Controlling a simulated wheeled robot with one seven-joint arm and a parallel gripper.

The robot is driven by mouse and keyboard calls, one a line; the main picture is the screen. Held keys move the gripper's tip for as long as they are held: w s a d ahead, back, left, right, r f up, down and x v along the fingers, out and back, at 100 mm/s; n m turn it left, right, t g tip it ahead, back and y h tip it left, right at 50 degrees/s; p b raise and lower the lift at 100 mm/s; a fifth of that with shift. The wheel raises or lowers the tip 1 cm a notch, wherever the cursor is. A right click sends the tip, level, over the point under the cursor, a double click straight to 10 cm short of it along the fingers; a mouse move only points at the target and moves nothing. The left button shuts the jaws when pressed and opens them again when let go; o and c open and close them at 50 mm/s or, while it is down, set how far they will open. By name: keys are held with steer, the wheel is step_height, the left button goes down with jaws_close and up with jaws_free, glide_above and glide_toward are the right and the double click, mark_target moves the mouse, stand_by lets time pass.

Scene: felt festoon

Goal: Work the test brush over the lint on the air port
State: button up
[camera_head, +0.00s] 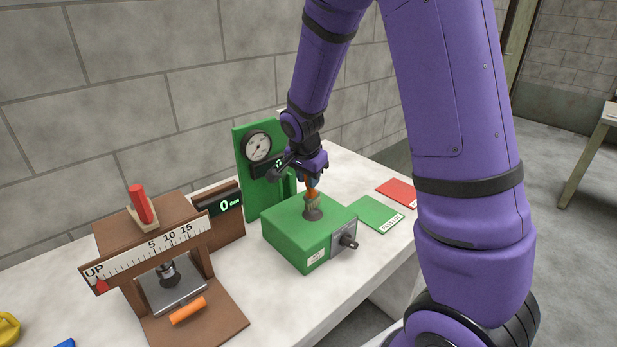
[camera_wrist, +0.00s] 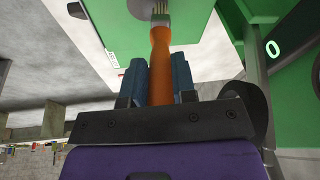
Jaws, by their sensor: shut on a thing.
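My gripper (camera_head: 312,178) is shut on the orange handle of the test brush (camera_wrist: 160,62), which also shows in the head view (camera_head: 312,196). The brush points down, bristles lowest, over the top of the green box (camera_head: 290,228). The bristle end is at the dark round air port (camera_head: 313,214) on the box top; the port also shows as a grey disc in the wrist view (camera_wrist: 139,10). I cannot tell whether the bristles touch it. Lint is too small or hidden to make out.
A green panel with a round gauge (camera_head: 257,147) stands behind the box. A knob (camera_head: 348,241) sticks out of the box's front. A brown wooden press with a scale (camera_head: 150,252) stands left. Green (camera_head: 377,213) and red (camera_head: 397,192) mats lie right. A block wall closes the back.

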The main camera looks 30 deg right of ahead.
steer(key=shift+f, duration=0.5)
stand_by(0.9)
steer(key=shift+s+a, duration=0.1)
steer(key=shift+a, duration=0.05)
